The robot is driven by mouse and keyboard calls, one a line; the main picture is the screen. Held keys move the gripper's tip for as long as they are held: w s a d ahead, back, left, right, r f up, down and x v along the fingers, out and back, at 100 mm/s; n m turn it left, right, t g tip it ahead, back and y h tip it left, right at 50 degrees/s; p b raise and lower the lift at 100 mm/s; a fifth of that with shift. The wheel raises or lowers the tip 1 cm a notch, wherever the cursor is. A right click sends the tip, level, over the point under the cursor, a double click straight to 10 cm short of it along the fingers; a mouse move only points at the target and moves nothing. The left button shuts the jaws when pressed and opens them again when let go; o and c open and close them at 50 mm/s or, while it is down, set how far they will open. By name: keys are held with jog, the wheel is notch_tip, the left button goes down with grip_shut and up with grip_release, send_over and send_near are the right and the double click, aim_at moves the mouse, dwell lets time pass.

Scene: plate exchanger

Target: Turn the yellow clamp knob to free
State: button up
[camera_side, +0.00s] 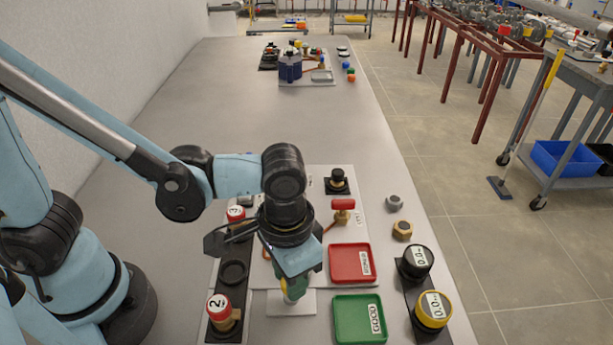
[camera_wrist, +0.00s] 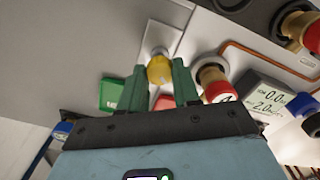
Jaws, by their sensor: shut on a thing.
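My gripper (camera_side: 293,287) points down over a pale plate (camera_side: 306,306) at the near end of the panel. Its green fingers are shut on the yellow clamp knob (camera_wrist: 160,69). In the wrist view, the green fingertips (camera_wrist: 160,78) stand on either side of the knob, and its rounded yellow top shows between them. In the side view the fingers hide most of the knob. I see no marking that tells the knob's turned position.
The red tray (camera_side: 349,277) and green tray (camera_side: 358,334) lie to the right. Red-capped valves (camera_side: 219,304) and a black round holder (camera_side: 233,272) stand close on the left.

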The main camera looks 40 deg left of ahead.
jog(key=m, duration=0.5)
jog(key=shift+m, duration=0.3)
jog(key=m, duration=0.4)
jog(key=shift+m, duration=0.4)
jog(key=o, duration=1.1)
jog(key=shift+c, duration=0.2)
notch_tip(320, 180, up, 12)
dwell(0.3)
